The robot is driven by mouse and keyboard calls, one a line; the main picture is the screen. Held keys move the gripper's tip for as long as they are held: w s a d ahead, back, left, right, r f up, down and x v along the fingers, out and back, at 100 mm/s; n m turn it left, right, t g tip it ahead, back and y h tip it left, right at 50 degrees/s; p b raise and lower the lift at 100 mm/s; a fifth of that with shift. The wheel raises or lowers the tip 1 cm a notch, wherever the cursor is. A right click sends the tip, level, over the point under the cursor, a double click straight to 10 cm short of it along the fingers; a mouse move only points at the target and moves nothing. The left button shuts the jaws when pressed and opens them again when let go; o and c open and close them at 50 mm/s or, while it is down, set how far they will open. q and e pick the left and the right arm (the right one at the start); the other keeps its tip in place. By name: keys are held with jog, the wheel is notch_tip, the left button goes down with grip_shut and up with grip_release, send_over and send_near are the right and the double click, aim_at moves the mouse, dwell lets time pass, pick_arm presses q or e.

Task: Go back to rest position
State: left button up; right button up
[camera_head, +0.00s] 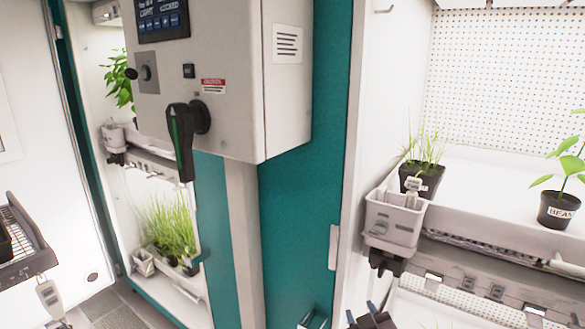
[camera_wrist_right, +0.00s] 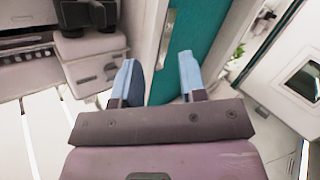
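My right gripper (camera_head: 361,312) shows at the bottom edge of the head view, with only its blue fingertips and a dark part of its body in frame. In the right wrist view its two blue fingers (camera_wrist_right: 157,78) stand apart with nothing between them, so it is open and empty. In the head view it is below the white bin on the right chamber's shelf front and seems clear of it. I cannot make out my left gripper in either view.
A control box (camera_head: 205,75) with a black-green handle (camera_head: 183,140) juts from the teal post (camera_head: 290,215). At right, a white bin (camera_head: 394,222) hangs by a shelf with potted plants (camera_head: 559,209). A dark rack (camera_head: 25,262) stands far left. Grey floor (camera_head: 100,305) shows beside it.

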jog(key=s+d+f+m+g, duration=0.1)
jog(key=s+d+f, duration=0.3)
jog(key=s+f, duration=0.2)
jog(key=s+d+f+m+g+h, duration=0.1)
jog(key=s+d+f, duration=0.3)
jog(key=s, duration=0.6)
jog(key=s+d+f+m+g, duration=0.2)
jog(key=s+d+f, duration=0.3)
jog(key=s+f, duration=0.3)
jog(key=shift+f+g+h, duration=0.3)
jog(key=shift+f, duration=0.1)
